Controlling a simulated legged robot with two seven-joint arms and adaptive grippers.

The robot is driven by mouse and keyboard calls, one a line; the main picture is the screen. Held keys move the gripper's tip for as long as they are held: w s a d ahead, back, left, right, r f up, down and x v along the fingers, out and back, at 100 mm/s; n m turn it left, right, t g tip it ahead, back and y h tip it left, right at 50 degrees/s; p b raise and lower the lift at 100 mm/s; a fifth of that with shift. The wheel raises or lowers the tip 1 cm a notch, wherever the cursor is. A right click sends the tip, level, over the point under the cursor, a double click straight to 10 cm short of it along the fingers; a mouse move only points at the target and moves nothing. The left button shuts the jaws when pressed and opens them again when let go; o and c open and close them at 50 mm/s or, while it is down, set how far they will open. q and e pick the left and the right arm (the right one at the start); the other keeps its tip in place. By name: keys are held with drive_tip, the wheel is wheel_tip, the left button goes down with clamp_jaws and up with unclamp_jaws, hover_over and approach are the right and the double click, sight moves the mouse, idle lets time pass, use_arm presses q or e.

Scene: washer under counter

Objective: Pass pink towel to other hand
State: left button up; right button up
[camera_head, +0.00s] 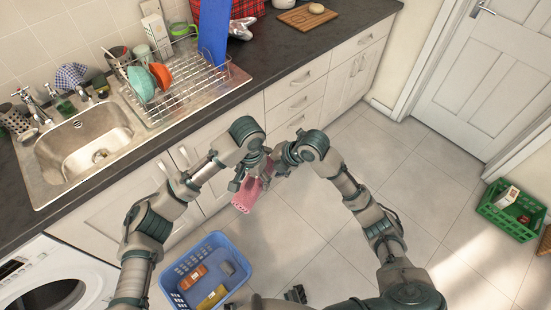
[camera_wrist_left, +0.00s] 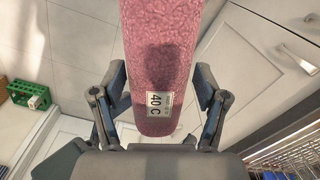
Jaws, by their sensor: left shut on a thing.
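The pink towel (camera_head: 244,200) is rolled and held up in the air over the floor, tilted, between my two arms. In the left wrist view the towel (camera_wrist_left: 170,60) runs lengthwise between the fingers and bears a white "40 C" label. My left gripper (camera_head: 249,184) is shut on the towel; its two fingers also show on either side of it in the left wrist view (camera_wrist_left: 160,88). My right gripper (camera_head: 275,166) is close by at the towel's upper end. Its fingers are partly hidden, and I cannot tell whether they touch the towel or how far they are open.
A blue basket (camera_head: 225,249) with several items stands on the floor below. The washer (camera_head: 85,262) is at lower left. The counter with sink (camera_head: 85,150) and dish rack (camera_head: 178,88) runs behind. A green crate (camera_head: 494,222) stands at right. The middle floor is clear.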

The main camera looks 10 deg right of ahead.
drive_tip(key=shift+w+a+f, duration=0.2)
drive_tip(key=shift+a+f, duration=0.05)
drive_tip(key=shift+f, duration=0.15)
drive_tip(key=c, duration=1.2)
use_arm(q)
drive_tip(key=o, duration=1.4)
use_arm(e)
drive_tip(key=shift+c, duration=1.1)
